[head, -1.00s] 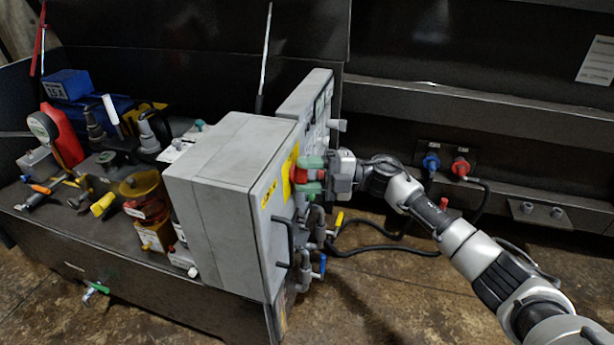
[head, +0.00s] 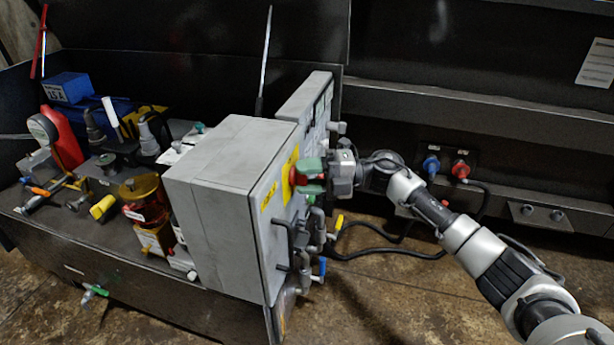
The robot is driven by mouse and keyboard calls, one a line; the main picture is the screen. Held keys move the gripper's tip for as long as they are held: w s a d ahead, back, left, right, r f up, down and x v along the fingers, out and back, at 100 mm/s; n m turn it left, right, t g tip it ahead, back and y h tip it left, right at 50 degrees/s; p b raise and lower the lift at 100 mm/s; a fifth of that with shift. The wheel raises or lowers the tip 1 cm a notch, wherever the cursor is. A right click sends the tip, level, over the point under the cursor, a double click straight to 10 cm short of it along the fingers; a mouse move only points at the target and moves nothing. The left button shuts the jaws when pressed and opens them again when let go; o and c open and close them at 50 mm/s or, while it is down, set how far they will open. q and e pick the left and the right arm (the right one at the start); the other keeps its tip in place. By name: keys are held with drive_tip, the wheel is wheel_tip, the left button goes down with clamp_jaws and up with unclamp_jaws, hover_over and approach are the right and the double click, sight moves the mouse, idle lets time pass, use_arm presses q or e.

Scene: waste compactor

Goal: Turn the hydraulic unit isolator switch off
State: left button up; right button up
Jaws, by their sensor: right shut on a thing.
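The isolator switch is a red handle (head: 297,176) on a yellow plate (head: 287,180) on the right face of the grey electrical cabinet (head: 222,195). My right gripper (head: 312,175) reaches in from the right and is shut on the red handle, with its green fingertips around it. The fingers cover part of the handle, so its exact angle is hard to read. My left gripper is not in view.
A second grey panel (head: 308,95) stands behind the cabinet. Pipes with a yellow lever (head: 339,221) and a blue lever (head: 322,266) sit just below my gripper. A black hose (head: 385,248) runs to the right. Hydraulic parts fill the open tray at left.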

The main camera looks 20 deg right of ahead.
drive_tip(key=o, duration=0.9)
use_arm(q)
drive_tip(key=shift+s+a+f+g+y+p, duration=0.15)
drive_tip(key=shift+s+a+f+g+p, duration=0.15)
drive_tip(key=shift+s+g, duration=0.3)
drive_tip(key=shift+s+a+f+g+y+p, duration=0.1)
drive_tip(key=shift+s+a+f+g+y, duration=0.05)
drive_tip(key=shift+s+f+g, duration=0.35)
use_arm(e)
drive_tip(key=v, duration=1)
drive_tip(key=shift+d, duration=0.4)
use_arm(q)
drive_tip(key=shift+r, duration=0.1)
use_arm(e)
drive_tip(key=shift+a, duration=0.1)
